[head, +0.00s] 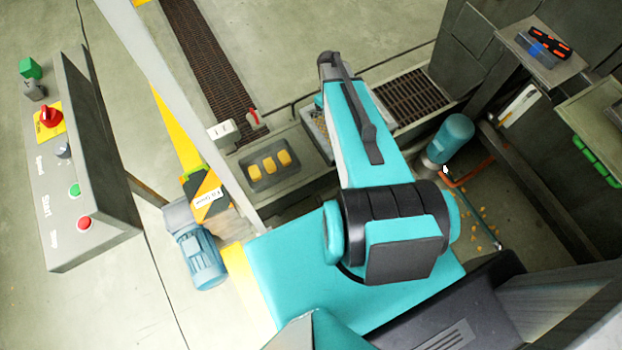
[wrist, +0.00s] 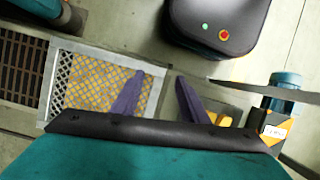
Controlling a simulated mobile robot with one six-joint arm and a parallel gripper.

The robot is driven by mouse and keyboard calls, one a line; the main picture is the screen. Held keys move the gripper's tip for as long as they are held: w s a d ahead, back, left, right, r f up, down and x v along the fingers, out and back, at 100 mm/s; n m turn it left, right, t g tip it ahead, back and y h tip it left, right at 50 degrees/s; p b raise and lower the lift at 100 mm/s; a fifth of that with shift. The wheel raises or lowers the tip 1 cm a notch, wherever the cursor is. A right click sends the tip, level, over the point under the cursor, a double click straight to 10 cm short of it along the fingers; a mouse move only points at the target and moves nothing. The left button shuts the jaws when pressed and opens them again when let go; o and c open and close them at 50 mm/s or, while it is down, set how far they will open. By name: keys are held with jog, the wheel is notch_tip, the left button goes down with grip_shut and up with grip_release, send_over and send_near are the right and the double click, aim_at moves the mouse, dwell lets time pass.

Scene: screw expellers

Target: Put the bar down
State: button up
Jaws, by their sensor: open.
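My gripper (wrist: 158,97) shows in the wrist view as two purple fingers standing apart, with nothing visible held between them. The left finger overlaps a mesh-sided tray (wrist: 62,83) with yellow pieces in it. The right finger is over the dark gap and floor beside that tray. In the head view my arm covers the gripper, and part of the mesh tray (head: 316,128) shows beside the arm. I cannot pick out the bar with certainty in either view.
A grey panel with yellow blocks (head: 270,168) lies left of my arm. A blue motor (head: 452,137) stands to the right. A control box (head: 85,170) is at the left. A shelf at upper right holds an orange-and-black item (head: 550,42). A pale beam (head: 165,75) slants across the left.

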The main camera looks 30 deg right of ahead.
jog(key=s+a+f+m, duration=0.1)
jog(key=s+a+f, duration=0.3)
jog(key=s+a, duration=0.5)
jog(key=s+a+f+m+g, duration=0.1)
jog(key=s+a+f, duration=0.2)
jog(key=s+a, duration=0.7)
jog(key=shift+s+a+f, duration=0.15)
jog(key=shift+a+f, duration=0.25)
jog(key=shift+a, duration=0.05)
jog(key=shift+g, duration=0.4)
jog(key=f+b, duration=0.2)
jog(key=b, duration=0.1)
jog(key=f+b, duration=0.3)
jog(key=shift+s+f, duration=0.2)
jog(key=shift+f, duration=0.15)
jog(key=shift+c, duration=1.1)
